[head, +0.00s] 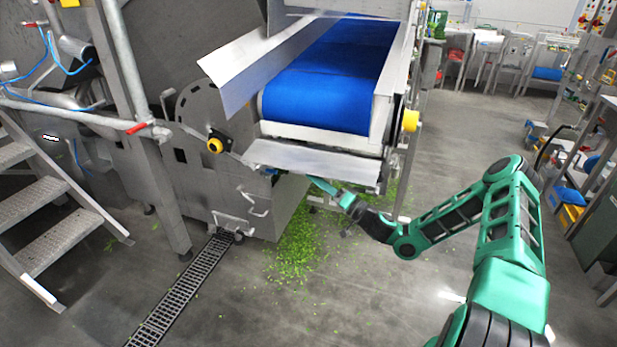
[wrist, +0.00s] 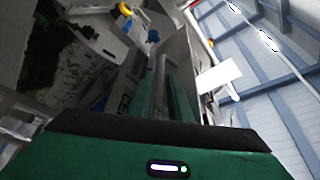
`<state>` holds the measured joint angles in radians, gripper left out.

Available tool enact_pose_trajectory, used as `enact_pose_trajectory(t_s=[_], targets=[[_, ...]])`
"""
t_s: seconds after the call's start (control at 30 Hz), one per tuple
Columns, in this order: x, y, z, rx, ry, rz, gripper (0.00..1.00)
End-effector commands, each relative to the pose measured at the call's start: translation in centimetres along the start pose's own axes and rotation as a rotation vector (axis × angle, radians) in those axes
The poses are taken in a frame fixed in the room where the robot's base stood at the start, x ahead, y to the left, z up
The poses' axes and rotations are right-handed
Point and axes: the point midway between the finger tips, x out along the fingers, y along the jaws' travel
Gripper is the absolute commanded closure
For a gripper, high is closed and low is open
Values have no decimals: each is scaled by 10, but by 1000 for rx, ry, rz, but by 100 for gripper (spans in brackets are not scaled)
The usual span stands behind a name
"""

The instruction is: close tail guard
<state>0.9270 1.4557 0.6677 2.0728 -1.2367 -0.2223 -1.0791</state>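The tail guard appears to be the bare metal plate (head: 315,158) across the near end of the blue conveyor belt (head: 330,85). It sticks out toward me, sloping, below the belt's end roller. My gripper (head: 324,186) is just under the plate's lower edge, reaching in from the right. In the wrist view, the two green fingers of my gripper (wrist: 161,95) lie on either side of a grey rounded bar (wrist: 159,72), perhaps a handle. Whether they press on it is not clear. The fingertips are partly hidden in the head view.
Green leaf scraps (head: 298,250) litter the floor under the conveyor. A floor drain grate (head: 180,293) runs toward the lower left. Metal steps (head: 55,228) stand at the left. Yellow knobs (head: 410,120) flank the belt end. Open floor lies in front.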

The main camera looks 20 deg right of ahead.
Motion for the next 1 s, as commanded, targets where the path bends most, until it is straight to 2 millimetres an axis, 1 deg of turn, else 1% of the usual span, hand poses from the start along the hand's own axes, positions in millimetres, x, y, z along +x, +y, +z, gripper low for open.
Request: enact_pose_trajectory(t_s=[0.03,0.1,0.2,0.33,0.57,0.6,0.67,1.0], targets=[[7,0,0,-1,0,-1,83],[15,-1,0,0,0,-2,83],[23,0,0,0,-1,0,83],[28,0,0,1,0,0,83],[29,0,0,1,0,0,83],[29,0,0,1,0,0,85],[29,0,0,1,0,0,100],[29,-1,0,11,-1,5,100]])
